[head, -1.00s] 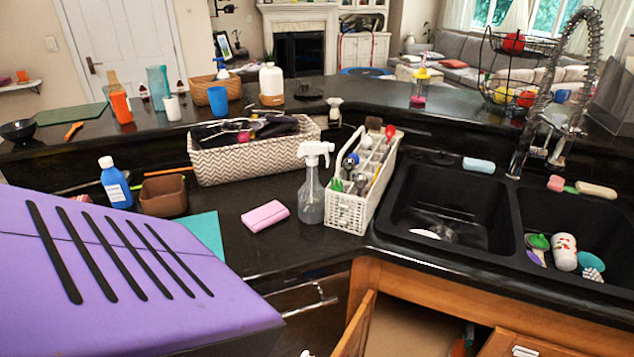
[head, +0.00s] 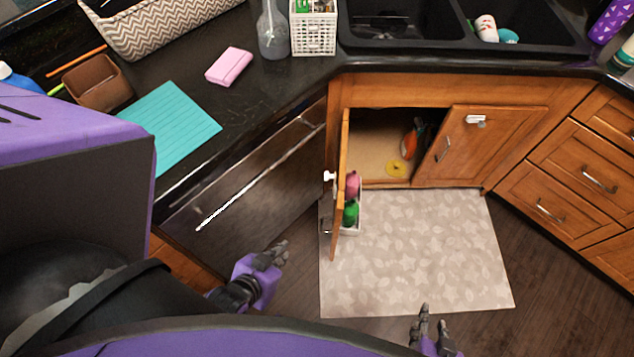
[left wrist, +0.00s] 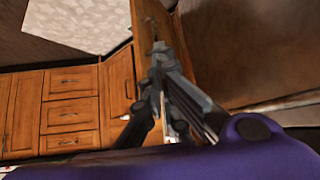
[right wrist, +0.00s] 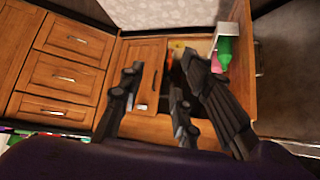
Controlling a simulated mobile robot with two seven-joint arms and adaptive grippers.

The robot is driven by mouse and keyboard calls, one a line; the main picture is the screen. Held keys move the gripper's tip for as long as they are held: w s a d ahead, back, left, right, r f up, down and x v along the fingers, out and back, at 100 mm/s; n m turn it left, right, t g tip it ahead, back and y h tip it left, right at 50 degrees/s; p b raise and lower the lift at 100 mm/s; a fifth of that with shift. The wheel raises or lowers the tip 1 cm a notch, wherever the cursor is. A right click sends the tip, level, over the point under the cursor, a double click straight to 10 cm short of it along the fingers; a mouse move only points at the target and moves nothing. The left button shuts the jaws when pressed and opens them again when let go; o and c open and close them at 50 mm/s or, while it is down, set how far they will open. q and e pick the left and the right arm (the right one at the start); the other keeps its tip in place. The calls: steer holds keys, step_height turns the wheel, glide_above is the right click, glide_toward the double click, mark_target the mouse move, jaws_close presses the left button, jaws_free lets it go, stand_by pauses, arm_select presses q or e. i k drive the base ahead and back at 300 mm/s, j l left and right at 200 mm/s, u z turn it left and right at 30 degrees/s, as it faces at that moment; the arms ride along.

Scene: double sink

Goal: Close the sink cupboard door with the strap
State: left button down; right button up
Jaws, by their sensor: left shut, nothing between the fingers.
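The left cupboard door (head: 341,205) stands open, seen nearly edge-on, with a small white strap fitting (head: 329,176) on its outer face. The right cupboard door (head: 480,148) is closed and carries a white strap piece (head: 475,120) near its top. The open door also shows in the right wrist view (right wrist: 242,70). My left gripper (head: 279,252) is shut and empty, left of the open door and apart from it in the head view. My right gripper (head: 432,318) is open and empty at the mat's front edge; its spread fingers show in the right wrist view (right wrist: 165,92).
A pink and a green bottle (head: 350,213) sit in a rack inside the open door. A patterned mat (head: 430,260) covers the floor before the cupboard. A dishwasher with a bar handle (head: 255,175) is at left, drawers (head: 585,180) at right.

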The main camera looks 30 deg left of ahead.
mark_target(337, 228)
steer(key=k+j, duration=0.4)
steer(key=j, duration=0.15)
steer(key=k+j+z, duration=0.1)
steer(key=k+j, duration=0.25)
steer(key=j, duration=0.25)
